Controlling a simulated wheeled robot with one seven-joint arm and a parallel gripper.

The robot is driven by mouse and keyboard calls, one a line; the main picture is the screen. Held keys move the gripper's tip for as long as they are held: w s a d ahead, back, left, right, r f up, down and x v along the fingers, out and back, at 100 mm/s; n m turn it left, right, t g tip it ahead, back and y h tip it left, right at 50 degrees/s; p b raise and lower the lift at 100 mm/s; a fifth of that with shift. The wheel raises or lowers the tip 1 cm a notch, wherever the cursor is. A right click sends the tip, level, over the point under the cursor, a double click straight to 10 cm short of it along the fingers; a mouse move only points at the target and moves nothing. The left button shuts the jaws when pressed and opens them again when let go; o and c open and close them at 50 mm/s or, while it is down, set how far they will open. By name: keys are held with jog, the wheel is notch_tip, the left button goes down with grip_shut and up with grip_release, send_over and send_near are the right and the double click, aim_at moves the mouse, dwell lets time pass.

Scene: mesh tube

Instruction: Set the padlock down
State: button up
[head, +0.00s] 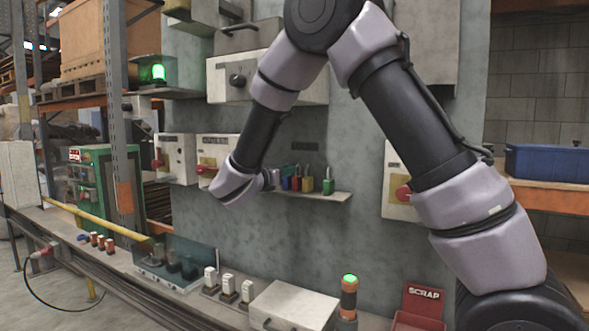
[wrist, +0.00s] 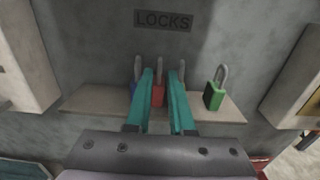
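Several padlocks stand in a row on a small wall shelf (head: 312,195) under a LOCKS sign (wrist: 163,20). A red padlock (wrist: 158,96) shows between the teal fingers of my gripper (wrist: 162,78), with a gap visible on its right side. It appears to stand on the shelf. A blue padlock (wrist: 134,88) is just left of the fingers, partly hidden. Another shackle shows behind the right finger. A green padlock (wrist: 215,92) stands apart on the right. In the head view my gripper (head: 274,178) is at the shelf's left end, its fingers small and partly hidden.
Grey boxes with red knobs flank the shelf, one on the left (head: 214,160) and one on the right (head: 396,180). Below are a bench with a white box (head: 294,306), a green-lit button post (head: 348,297) and a red SCRAP bin (head: 422,305).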

jog(key=v, duration=0.5)
jog(key=s+d+m+g+y, duration=0.1)
jog(key=s+d+m+g, duration=0.35)
jog(key=d, duration=0.35)
jog(key=s+d+m+g, duration=0.3)
jog(key=d+m, duration=0.3)
jog(key=d, duration=0.1)
jog(key=s+d+m+g+y, duration=0.1)
jog(key=s+d+m+g, duration=0.3)
jog(key=d, duration=0.4)
jog(key=s+r+m+t+y, duration=0.3)
jog(key=s+m+y, duration=0.6)
jog(key=m, duration=1)
jog(key=shift+s+a+r+t+y, duration=0.4)
jog(key=shift+s+r, duration=0.8)
jog(key=shift+s, duration=1)
